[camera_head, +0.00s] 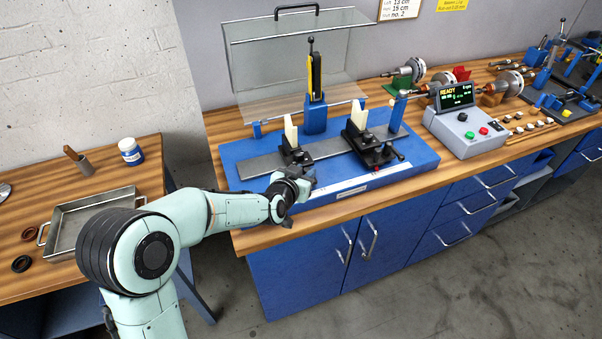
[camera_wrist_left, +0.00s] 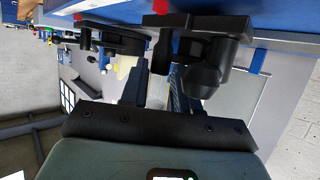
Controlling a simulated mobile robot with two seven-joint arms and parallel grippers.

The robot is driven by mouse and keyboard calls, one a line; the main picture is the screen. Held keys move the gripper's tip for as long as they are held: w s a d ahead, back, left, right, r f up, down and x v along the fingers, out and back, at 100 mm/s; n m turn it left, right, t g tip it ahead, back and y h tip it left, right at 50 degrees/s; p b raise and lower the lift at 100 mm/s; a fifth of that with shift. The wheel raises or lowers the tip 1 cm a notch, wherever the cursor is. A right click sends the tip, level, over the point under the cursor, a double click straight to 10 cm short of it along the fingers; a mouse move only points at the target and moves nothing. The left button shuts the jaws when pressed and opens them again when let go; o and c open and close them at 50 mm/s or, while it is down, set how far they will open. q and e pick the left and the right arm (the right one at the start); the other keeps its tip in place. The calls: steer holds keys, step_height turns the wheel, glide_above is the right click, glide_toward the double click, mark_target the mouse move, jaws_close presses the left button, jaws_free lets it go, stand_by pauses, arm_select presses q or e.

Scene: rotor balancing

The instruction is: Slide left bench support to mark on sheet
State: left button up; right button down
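The left bench support (camera_head: 292,146) is a black block with a cream upright, sitting on the grey rail (camera_head: 325,149) of the blue balancing bench (camera_head: 408,160). My left gripper (camera_head: 304,180) is just in front of this support, low over the bench. In the left wrist view, its fingers (camera_wrist_left: 157,92) stand apart, with a dark, red-tipped part (camera_wrist_left: 161,50) of the support at the gap. I cannot tell whether they touch it. The sheet (camera_head: 400,8) on the wall shows "13 cm", "15 cm" and "no. 2". My right gripper is not in view.
The right support (camera_head: 368,140) stands farther right on the rail. A clear guard (camera_head: 290,60) is raised behind, with a blue post (camera_head: 315,116) between the supports. A control box (camera_head: 465,130) reading READY is at the right. A metal tray (camera_head: 68,225) lies on the left table.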

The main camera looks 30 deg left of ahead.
arm_select(q)
steer(key=shift+o, duration=0.8)
steer(key=shift+s, duration=0.1)
steer(key=a+v, duration=0.1)
steer(key=v, duration=1.2)
steer(key=shift+s+d, duration=0.25)
steer(key=shift+d, duration=0.25)
steer(key=shift+r, duration=0.1)
